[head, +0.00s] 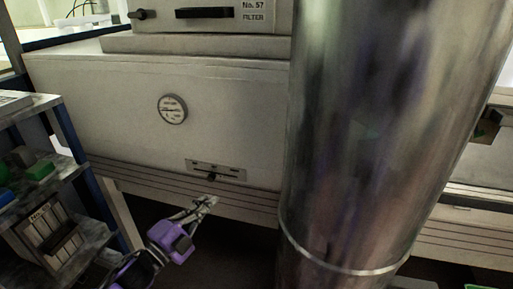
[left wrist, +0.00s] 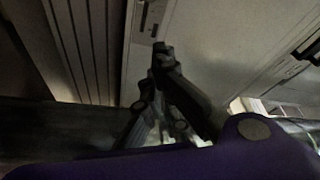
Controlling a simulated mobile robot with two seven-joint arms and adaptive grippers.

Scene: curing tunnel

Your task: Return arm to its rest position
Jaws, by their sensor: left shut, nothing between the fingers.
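My left gripper (head: 208,203) is shut and empty. Its purple arm comes in from the lower left of the head view, and its fingertips are just below the slider plate (head: 217,171) on the tunnel's front. In the left wrist view the closed fingers (left wrist: 160,52) show against the pale panel; whether they touch it I cannot tell. The slider plate has a small dark knob and also shows in the left wrist view (left wrist: 149,18). My right gripper is in neither view.
The pale tunnel housing (head: 110,95) carries a round dial gauge (head: 172,109) and a filter box (head: 215,18) on top. A large shiny metal duct (head: 375,130) blocks the view at centre right. A shelf unit (head: 98,234) with boxes stands at the left, close to my left arm.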

